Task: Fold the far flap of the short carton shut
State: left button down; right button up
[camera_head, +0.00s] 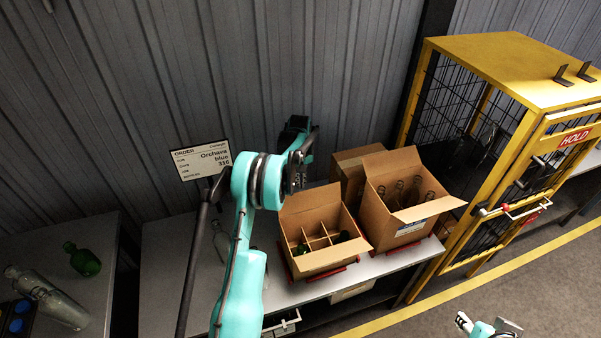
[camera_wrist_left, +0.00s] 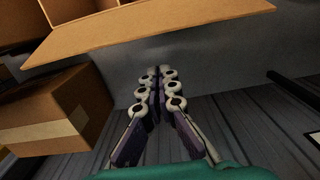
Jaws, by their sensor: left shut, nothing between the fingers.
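The short carton (camera_head: 322,262) stands open on the bench, with dividers and at least one green bottle (camera_head: 341,237) inside. Its far flap (camera_head: 306,204) stands up, leaning back from the opening. My left gripper (camera_head: 313,132) is above and behind that flap, toward the wall. In the left wrist view its fingers (camera_wrist_left: 164,74) are shut with nothing between them, just below the edge of a cardboard flap (camera_wrist_left: 150,27), apparently the far flap; I cannot tell whether they touch. My right gripper (camera_head: 490,326) shows only partly at the bottom edge.
A taller open carton (camera_head: 395,231) with clear bottles stands right of the short one. A closed carton (camera_head: 352,160) is behind; its taped side shows in the wrist view (camera_wrist_left: 52,125). A sign (camera_head: 201,158) and yellow cage (camera_head: 515,70) flank the bench (camera_head: 175,262).

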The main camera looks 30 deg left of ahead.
pick_arm(q)
jog(key=s+d, duration=0.1)
jog(key=s+d+r, duration=0.1)
jog(key=shift+s+d+r, duration=0.2)
jog(key=shift+d+r, duration=0.1)
jog(key=shift+d, duration=0.05)
jog(key=shift+r, duration=0.1)
jog(key=shift+s+d, duration=0.1)
jog(key=shift+d, duration=0.05)
